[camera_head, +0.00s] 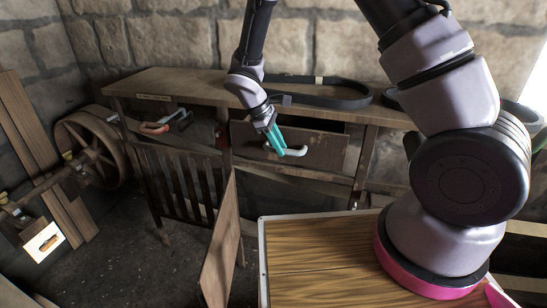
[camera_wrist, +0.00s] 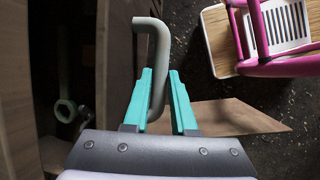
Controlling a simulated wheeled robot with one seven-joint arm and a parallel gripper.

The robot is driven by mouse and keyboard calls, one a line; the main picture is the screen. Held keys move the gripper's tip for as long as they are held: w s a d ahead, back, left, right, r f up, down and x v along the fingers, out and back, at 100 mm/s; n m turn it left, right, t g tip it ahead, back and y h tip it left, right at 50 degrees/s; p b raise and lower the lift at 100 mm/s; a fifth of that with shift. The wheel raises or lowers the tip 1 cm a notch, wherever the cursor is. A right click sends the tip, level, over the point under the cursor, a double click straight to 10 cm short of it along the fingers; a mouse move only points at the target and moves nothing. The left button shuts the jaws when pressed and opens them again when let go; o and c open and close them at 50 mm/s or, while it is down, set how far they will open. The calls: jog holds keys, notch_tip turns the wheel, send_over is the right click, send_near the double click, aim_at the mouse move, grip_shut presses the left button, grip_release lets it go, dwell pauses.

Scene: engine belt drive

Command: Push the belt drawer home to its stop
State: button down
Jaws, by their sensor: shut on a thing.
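The belt drawer (camera_head: 325,150) is a dark wooden front under the bench. It stands out from the bench, with a dark gap above its front edge. Its pale grey bar handle (camera_head: 297,152) is on the front. My gripper (camera_head: 281,150) has teal fingers at the handle. In the wrist view the handle (camera_wrist: 158,40) is a bent grey bar running between the fingers of my gripper (camera_wrist: 161,72), which are shut on it. The drawer front (camera_wrist: 120,55) is to the left there. The fingers and my arm hide part of the front.
A black belt (camera_head: 345,103) lies on the wooden bench (camera_head: 185,84). A slatted wooden rack (camera_head: 182,178) and a leaning board (camera_head: 219,250) stand below and left of the drawer. A spoked wheel (camera_head: 78,150) is at far left. A wrench (camera_wrist: 66,108) shows in the wrist view.

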aim_at(285, 132)
jog(key=w+d, duration=0.1)
jog(key=w, duration=0.4)
jog(key=w+d, duration=0.1)
jog(key=w, duration=0.1)
jog(key=shift+w+d, duration=0.15)
jog(key=shift+d, duration=0.15)
jog(key=shift+r, duration=0.1)
jog(key=c, duration=0.7)
grip_release()
jog(key=shift+w, duration=0.1)
jog(key=shift+c, duration=0.2)
jog(key=v, duration=1)
jog(key=shift+a+r, duration=0.2)
jog(key=shift+r, duration=0.05)
jog(key=shift+r, duration=0.1)
